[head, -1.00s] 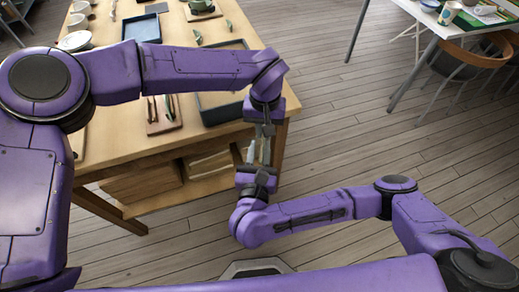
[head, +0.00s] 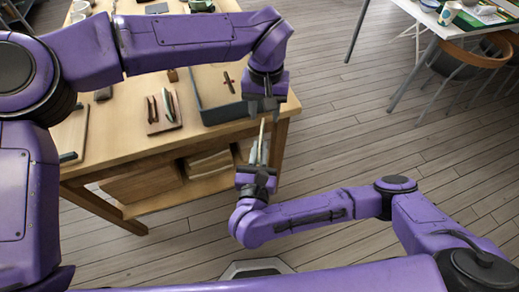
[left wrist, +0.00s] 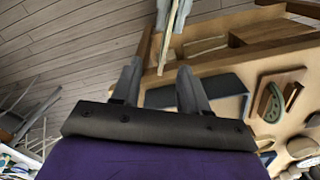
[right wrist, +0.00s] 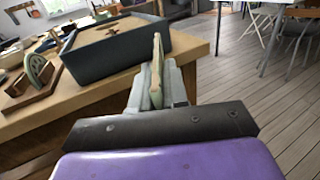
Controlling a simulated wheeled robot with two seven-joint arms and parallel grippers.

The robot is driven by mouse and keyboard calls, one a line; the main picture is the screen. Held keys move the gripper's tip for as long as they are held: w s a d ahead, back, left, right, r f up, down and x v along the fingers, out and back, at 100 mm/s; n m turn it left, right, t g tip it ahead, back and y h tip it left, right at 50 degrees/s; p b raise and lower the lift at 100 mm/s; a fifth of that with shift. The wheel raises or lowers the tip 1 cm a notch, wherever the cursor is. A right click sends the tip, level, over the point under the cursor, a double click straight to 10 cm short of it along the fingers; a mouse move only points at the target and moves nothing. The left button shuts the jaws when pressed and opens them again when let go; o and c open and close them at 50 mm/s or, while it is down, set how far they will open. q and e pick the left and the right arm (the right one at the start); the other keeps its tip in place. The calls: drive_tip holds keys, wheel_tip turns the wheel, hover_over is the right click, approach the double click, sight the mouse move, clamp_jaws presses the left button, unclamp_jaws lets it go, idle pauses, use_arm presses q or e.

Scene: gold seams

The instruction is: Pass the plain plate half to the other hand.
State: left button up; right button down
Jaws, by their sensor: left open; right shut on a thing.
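The plain plate half (head: 262,133) shows edge-on as a thin pale strip in the head view, upright in my right gripper (head: 259,158). In the right wrist view the plate half (right wrist: 157,65) stands up from between the shut fingers. My left gripper (head: 263,108) is open and empty just above the plate half, its fingers pointing down. The plate's face is hardly visible.
The wooden table (head: 105,150) is left of the grippers. On it are a dark tray (head: 222,114) near the corner and a small wooden stand (head: 163,126). A white table (head: 450,28) and a chair (head: 472,55) stand far right. Open floor lies between.

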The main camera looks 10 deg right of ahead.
use_arm(q)
wheel_tip(320, 180, up, 4)
drive_tip(key=w+a+f+n+t+y, duration=0.15)
drive_tip(key=a+f+n+t, duration=0.45)
drive_tip(key=a+f, duration=1.1)
drive_tip(key=s+a+f+n+g+y, duration=0.1)
drive_tip(key=s+a+f+n+y, duration=0.15)
drive_tip(key=s+a+f, duration=0.95)
drive_tip(key=s+a+f+g, duration=0.1)
drive_tip(key=s+a+f, duration=0.2)
drive_tip(key=s, duration=0.4)
drive_tip(key=s+a+f, duration=0.3)
drive_tip(key=s, duration=0.5)
drive_tip(key=shift+s+a+n+g+h, duration=0.3)
drive_tip(key=shift+a+n+g, duration=0.05)
drive_tip(key=shift+g, duration=0.05)
